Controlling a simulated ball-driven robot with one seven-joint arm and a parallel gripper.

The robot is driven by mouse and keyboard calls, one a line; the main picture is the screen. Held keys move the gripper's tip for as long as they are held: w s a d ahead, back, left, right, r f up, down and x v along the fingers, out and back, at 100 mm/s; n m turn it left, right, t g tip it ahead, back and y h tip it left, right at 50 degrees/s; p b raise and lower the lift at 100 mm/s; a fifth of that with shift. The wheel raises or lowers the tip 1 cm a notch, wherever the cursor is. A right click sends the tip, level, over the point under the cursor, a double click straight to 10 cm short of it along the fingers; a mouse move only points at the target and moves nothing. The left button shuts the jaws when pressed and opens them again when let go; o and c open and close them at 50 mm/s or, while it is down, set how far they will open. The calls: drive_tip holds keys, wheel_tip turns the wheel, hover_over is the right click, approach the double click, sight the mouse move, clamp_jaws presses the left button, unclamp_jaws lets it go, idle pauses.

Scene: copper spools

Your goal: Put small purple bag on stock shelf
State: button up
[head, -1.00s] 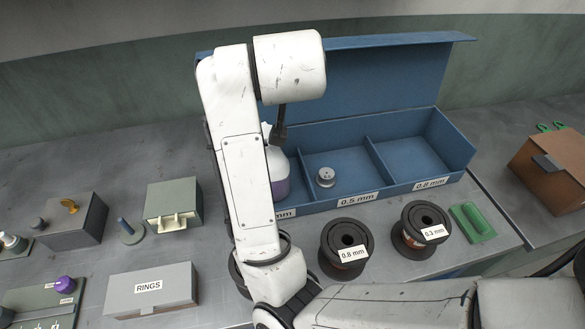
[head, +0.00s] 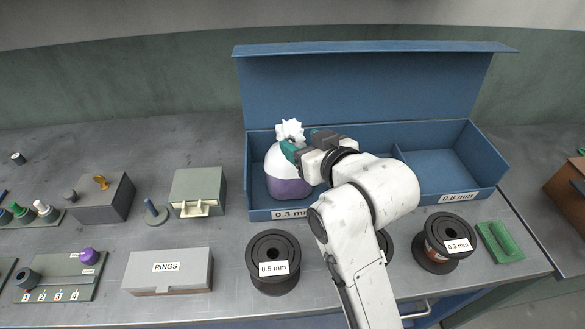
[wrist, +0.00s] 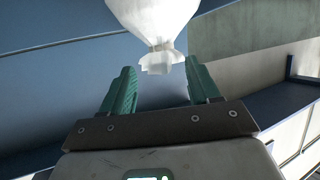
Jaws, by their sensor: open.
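A small bag (head: 290,187), white above with a purple lower part and a gathered, ruffled top, stands upright in the left compartment of the blue divided box (head: 345,206), behind the 0.3 mm label. My gripper (head: 304,146) is at the bag's upper right, just below its ruffled top. In the wrist view, the open green fingers (wrist: 158,72) reach toward the bag's white neck (wrist: 160,48), with the ruffle between the tips. I cannot tell whether they touch it. Nothing in view is marked as a stock shelf.
The box's lid (head: 370,88) stands open behind. Spools labelled 0.5 mm (head: 273,250) and 0.3 mm (head: 447,232) stand in front, with another partly behind my arm. A RINGS box (head: 168,268), a grey-green drawer box (head: 198,186) and a green pad (head: 499,243) are nearby. My arm hides the middle compartment.

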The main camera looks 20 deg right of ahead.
sight(293, 137)
drive_tip(key=shift+p+x, duration=0.3)
drive_tip(key=shift+x, duration=2.7)
drive_tip(key=shift+a, duration=0.15)
drive_tip(key=shift+c, duration=0.3)
clamp_jaws()
drive_tip(key=shift+r, duration=0.15)
